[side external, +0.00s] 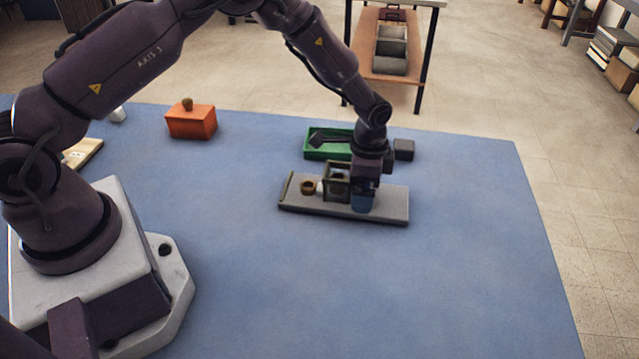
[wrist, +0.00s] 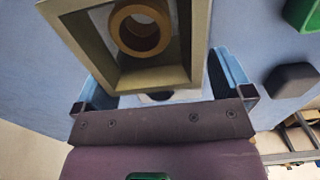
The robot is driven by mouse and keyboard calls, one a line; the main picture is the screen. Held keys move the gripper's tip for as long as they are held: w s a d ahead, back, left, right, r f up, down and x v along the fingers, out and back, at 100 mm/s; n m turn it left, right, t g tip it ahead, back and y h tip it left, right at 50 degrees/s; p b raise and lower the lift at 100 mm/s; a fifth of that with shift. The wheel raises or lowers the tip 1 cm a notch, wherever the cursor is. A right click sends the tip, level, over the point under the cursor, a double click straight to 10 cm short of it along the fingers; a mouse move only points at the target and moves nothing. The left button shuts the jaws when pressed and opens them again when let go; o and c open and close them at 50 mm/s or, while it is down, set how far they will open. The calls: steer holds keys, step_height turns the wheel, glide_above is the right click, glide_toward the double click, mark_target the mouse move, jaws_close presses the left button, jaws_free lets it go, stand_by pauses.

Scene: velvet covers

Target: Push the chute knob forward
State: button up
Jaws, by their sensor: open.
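A grey board (side external: 390,214) lies on the blue table and carries an upright olive square frame (side external: 325,186), which looks like the chute. A tan ring-shaped piece (side external: 308,187) stands at the frame's left; I cannot tell whether this is the knob. In the wrist view, a tan ring (wrist: 146,51) shows through the opening of the square frame (wrist: 150,79). My gripper (side external: 363,202) is low over the board, just right of the frame. Its blue-padded fingers (wrist: 160,92) are apart, one on each side of the frame in the wrist view. Contact is hidden.
Behind the board are a green tray (side external: 313,153) holding a dark tool and a dark block (side external: 404,149). An orange box (side external: 190,122) with a knob on top stands at the back left. The table's front and right are clear.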

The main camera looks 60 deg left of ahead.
steer(key=shift+r, duration=3.5)
steer(key=s+n, duration=0.1)
steer(key=s+n+g, duration=0.1)
steer(key=s, duration=0.1)
steer(key=shift+s+a, duration=0.2)
steer(key=shift+s, duration=0.05)
steer(key=s+a+r+n+t, duration=0.2)
steer(key=s+r+n+t, duration=0.1)
steer(key=s+r, duration=0.9)
steer(key=s+a+r+n+t, duration=0.2)
steer(key=s+r+n+t, duration=0.1)
steer(key=s+r, duration=0.9)
steer(key=shift+a+r+n+t, duration=0.3)
steer(key=shift+r+n, duration=0.2)
steer(key=shift+r, duration=0.1)
